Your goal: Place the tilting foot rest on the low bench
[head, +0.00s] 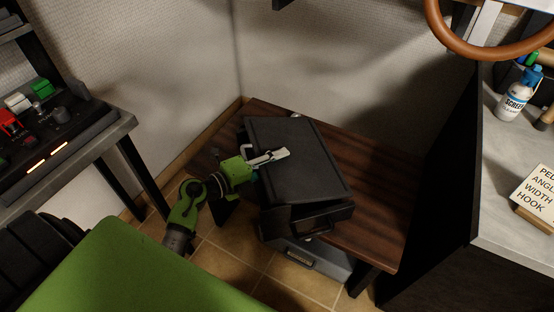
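The tilting foot rest (305,170) is a black padded plate over a black base (310,217). It is over the dark wooden low bench (375,225), towards the bench's left part, with its near left side reaching past the bench's front edge. Whether its base rests fully on the bench is hidden. My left gripper (268,157), on a green arm, is at the plate's left edge, with a pale finger lying over the top surface. The other finger is mostly hidden, so its grip is unclear. My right gripper is not in view.
A grey box (310,262) shows below the bench's front edge. A control desk (70,150) stands at left, and a green surface (125,265) fills the lower left. A dark panel (440,180) and a grey counter (495,205) bound the right. The bench's right part is bare.

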